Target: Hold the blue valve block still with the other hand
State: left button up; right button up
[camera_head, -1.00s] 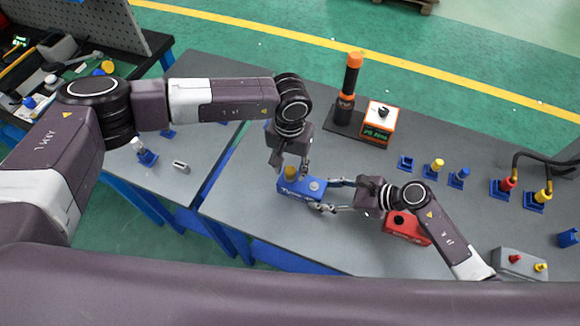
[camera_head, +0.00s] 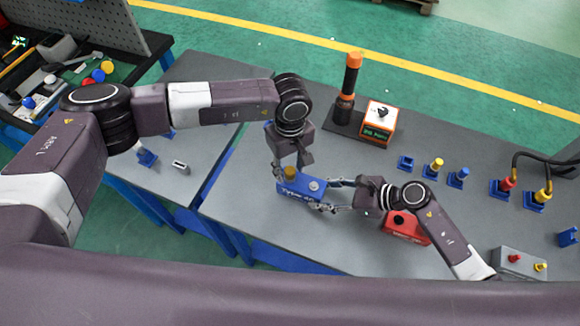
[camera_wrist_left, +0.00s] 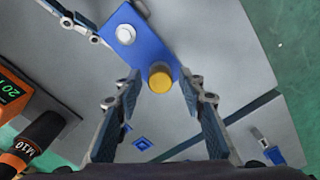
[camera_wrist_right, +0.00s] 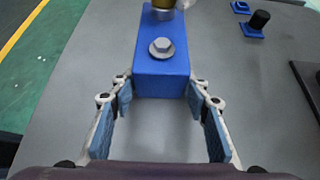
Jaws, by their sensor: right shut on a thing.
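The blue valve block (camera_head: 302,187) lies on the grey bench between my two grippers. It has a yellow cap (camera_wrist_left: 160,81) at one end and a silver hex bolt (camera_wrist_right: 161,47) on top near the other. My right gripper (camera_wrist_right: 160,95) is shut on the bolt end of the block, one finger along each side. It comes from the right in the head view (camera_head: 333,195). My left gripper (camera_wrist_left: 160,85) is above the cap end, its fingers apart on either side of the yellow cap. In the head view (camera_head: 292,172) its fingertips partly cover the block.
A red block (camera_head: 408,228) lies beside my right wrist. An orange-topped black tool (camera_head: 350,80) and an orange-white box with a display (camera_head: 378,124) stand behind. Several small capped fittings and a grey switch box (camera_head: 520,263) are to the right. Bare bench lies in front.

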pick_arm(q)
jog(key=n, duration=0.6)
dwell(0.6)
grip_shut()
jog(key=m, duration=0.4)
jog(key=shift+m, duration=0.4)
jog(key=shift+m, duration=0.8)
jog(key=m, duration=0.3)
jog(key=shift+m, duration=0.3)
